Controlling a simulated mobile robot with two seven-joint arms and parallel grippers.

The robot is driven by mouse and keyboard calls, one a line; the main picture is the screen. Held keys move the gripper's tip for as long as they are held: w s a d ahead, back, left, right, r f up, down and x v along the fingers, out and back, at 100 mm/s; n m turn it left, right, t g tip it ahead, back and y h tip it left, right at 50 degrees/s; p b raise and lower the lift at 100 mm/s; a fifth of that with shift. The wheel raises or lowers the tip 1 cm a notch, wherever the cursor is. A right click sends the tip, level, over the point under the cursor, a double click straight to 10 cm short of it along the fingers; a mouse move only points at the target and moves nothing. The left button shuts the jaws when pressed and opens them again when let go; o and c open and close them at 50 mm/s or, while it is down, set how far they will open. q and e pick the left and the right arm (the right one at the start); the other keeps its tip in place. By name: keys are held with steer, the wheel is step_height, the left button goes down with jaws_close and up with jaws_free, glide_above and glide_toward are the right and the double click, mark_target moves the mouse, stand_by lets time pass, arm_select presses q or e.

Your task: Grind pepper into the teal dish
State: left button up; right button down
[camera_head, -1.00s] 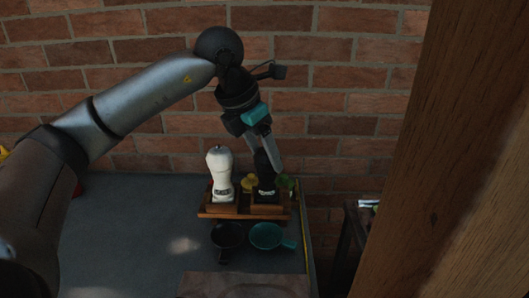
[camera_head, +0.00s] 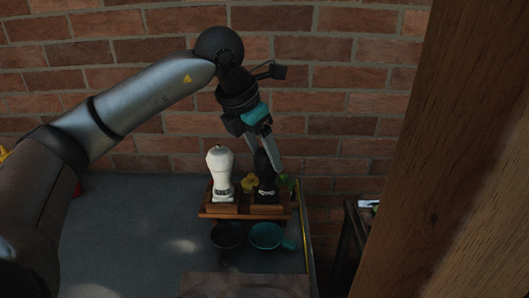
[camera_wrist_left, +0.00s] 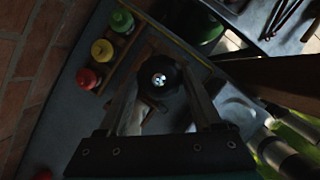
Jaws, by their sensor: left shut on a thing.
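A dark pepper mill (camera_head: 266,183) stands upright in the wooden rack (camera_head: 236,216). My left gripper (camera_head: 269,158) comes down from above and is shut on its upper part. In the left wrist view the mill's round black top (camera_wrist_left: 160,77) with a shiny knob sits between the two fingers. A white mill (camera_head: 220,178) stands beside it on the left in the same rack. The teal dish (camera_head: 266,236), with its handle pointing right, lies on the table in front of the rack. My right gripper is not in view.
A black dish (camera_head: 227,235) lies left of the teal one. Yellow (camera_wrist_left: 102,50), green (camera_wrist_left: 121,21) and red (camera_wrist_left: 87,78) capped containers stand close to the mills. A brick wall (camera_head: 340,90) rises behind. The table's left part (camera_head: 130,225) is mostly clear.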

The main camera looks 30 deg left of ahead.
arm_select(q)
steer(key=o, duration=1.4)
steer(key=p+v, duration=0.2)
steer(key=v, duration=1.3)
steer(key=shift+r, duration=0.15)
